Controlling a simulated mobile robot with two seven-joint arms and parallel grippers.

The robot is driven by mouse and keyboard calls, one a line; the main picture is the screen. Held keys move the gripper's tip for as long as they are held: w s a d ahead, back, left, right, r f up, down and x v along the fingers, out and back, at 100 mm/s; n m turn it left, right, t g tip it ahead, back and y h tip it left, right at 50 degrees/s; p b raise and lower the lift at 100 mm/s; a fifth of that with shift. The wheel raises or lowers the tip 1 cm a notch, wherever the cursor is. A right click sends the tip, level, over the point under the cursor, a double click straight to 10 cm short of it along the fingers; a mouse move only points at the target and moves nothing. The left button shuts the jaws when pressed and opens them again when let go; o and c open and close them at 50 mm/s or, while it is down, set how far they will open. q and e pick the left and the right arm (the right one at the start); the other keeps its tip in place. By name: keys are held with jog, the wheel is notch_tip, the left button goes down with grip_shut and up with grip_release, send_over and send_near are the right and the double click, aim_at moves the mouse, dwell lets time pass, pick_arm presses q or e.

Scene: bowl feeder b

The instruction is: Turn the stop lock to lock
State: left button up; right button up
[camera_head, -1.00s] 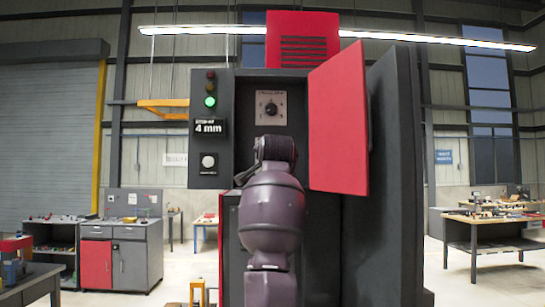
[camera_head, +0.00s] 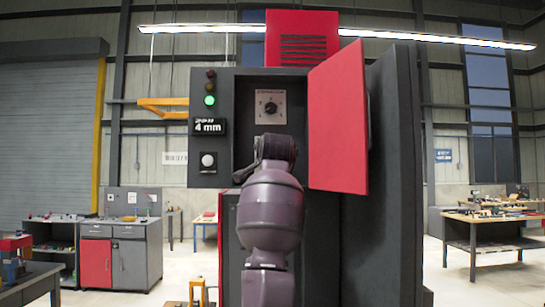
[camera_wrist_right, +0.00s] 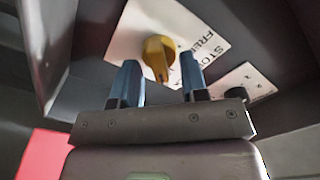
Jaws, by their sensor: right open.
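The stop lock is a yellow knob (camera_wrist_right: 158,58) on a white label plate (camera_wrist_right: 190,28) reading "STOP" and "FREE"; further lettering is cut off or hidden. My right gripper (camera_wrist_right: 159,63) is open, with its two blue-grey fingers on either side of the knob in the picture. The knob shows in the gap between the fingertips; I cannot tell whether either finger touches it. In the head view my right arm hides the gripper and the yellow knob. My left gripper is not in view.
The red door (camera_head: 338,118) of the dark machine cabinet (camera_head: 395,180) stands open right of my arm. A black dial (camera_head: 270,107) sits on a plate above my arm.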

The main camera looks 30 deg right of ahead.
pick_arm(q)
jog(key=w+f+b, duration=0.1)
jog(key=b, duration=0.1)
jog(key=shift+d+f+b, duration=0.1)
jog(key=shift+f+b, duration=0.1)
jog(key=shift+b, duration=0.2)
pick_arm(e)
jog(key=v, duration=1)
jog(key=shift+s, duration=0.35)
jog(key=shift+a, duration=0.15)
